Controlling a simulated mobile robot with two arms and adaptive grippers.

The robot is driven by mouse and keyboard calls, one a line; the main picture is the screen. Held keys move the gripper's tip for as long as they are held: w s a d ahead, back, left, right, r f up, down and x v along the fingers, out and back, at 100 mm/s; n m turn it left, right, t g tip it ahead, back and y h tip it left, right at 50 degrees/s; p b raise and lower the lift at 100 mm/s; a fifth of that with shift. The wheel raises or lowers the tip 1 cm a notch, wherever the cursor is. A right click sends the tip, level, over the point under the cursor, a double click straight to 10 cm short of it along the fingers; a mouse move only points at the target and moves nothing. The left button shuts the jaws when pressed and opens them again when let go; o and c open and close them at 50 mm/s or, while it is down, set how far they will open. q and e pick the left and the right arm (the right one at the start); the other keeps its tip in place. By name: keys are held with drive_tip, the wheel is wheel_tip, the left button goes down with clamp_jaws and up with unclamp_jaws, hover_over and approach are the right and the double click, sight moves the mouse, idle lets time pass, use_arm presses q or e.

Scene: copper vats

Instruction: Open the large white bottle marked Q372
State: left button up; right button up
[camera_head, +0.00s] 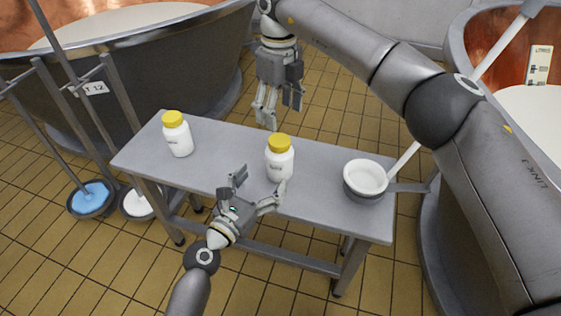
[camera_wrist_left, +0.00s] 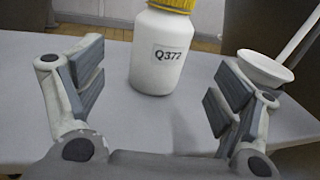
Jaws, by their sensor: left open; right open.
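The white bottle marked Q372 (camera_head: 280,162) stands upright near the middle of the grey table, with its yellow cap (camera_head: 279,143) on. Its Q372 label is readable on the bottle in the left wrist view (camera_wrist_left: 160,58), where the cap is cut off by the top edge. My left gripper (camera_head: 256,186) is open and empty in front of the bottle, with its fingers towards it and a gap between. My right gripper (camera_head: 278,112) is open and empty, pointing down above and behind the bottle, apart from the cap.
Another white bottle with a yellow cap (camera_head: 177,136) stands at the table's left end. A white bowl-like ladle (camera_head: 365,177) with a long handle sits at the right end of the grey table (camera_head: 222,150). Large vats stand behind left and at right.

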sight(273, 167)
use_arm(q)
drive_tip(key=x, duration=0.8)
drive_tip(key=c, duration=1.5)
clamp_jaws()
drive_tip(key=shift+f, duration=0.1)
use_arm(e)
drive_tip(key=m, duration=0.7)
drive_tip(key=shift+a, duration=0.15)
drive_tip(key=m, duration=0.6)
drive_tip(key=shift+m, duration=0.3)
drive_tip(key=m, duration=1.3)
drive_tip(key=shift+f, duration=4.05)
